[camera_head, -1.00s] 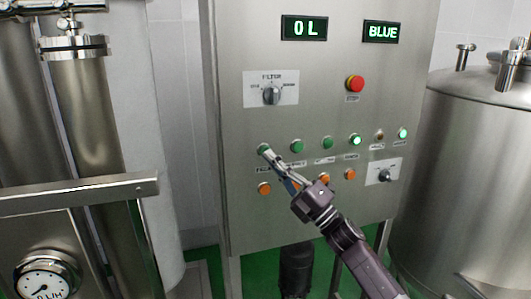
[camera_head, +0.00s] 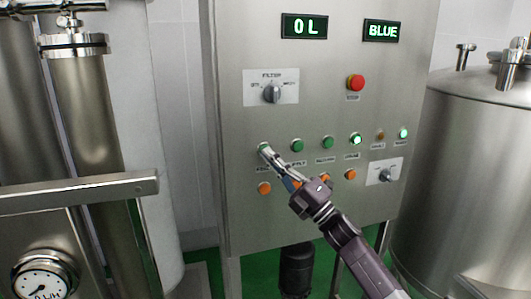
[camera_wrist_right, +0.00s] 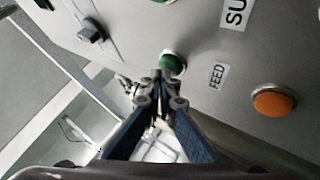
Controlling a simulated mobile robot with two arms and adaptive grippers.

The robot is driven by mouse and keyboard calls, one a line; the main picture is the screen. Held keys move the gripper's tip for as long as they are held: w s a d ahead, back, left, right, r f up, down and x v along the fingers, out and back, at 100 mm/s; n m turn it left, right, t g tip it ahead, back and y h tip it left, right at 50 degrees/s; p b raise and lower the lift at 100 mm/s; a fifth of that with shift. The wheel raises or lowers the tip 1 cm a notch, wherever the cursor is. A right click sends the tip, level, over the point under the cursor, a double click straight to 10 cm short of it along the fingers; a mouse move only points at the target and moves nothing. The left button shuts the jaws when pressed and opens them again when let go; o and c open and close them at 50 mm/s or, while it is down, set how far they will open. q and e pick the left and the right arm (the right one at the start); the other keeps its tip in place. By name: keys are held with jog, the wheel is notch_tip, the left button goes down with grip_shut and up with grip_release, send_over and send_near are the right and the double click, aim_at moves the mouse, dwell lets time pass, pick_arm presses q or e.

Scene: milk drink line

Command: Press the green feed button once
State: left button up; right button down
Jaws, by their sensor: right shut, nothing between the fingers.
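The green feed button (camera_head: 263,147) is at the left end of the row of green buttons on the steel control panel. My right gripper (camera_head: 266,151) is shut and empty, with its fingertips at this button. In the right wrist view, the green button (camera_wrist_right: 172,62) shows just beyond the closed fingertips (camera_wrist_right: 162,76), which overlap its lower edge. A label reading FEED is beside it. I cannot tell whether the tips touch the button or whether it is pushed in. My left gripper is not in view.
An orange button (camera_head: 264,188) sits below the feed button. Other green buttons (camera_head: 297,145) lie to its right. A red stop button (camera_head: 355,83) and a filter knob (camera_head: 272,93) are above. A steel tank (camera_head: 470,180) stands right.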

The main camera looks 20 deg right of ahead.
jog(key=shift+w, duration=0.25)
jog(key=shift+s, duration=0.15)
dwell(0.4)
jog(key=shift+s, duration=0.75)
jog(key=s+p, duration=0.1)
jog(key=s, duration=0.4)
jog(key=shift+d+p, duration=0.1)
jog(key=shift+p, duration=0.3)
jog(key=shift+w+f, duration=0.1)
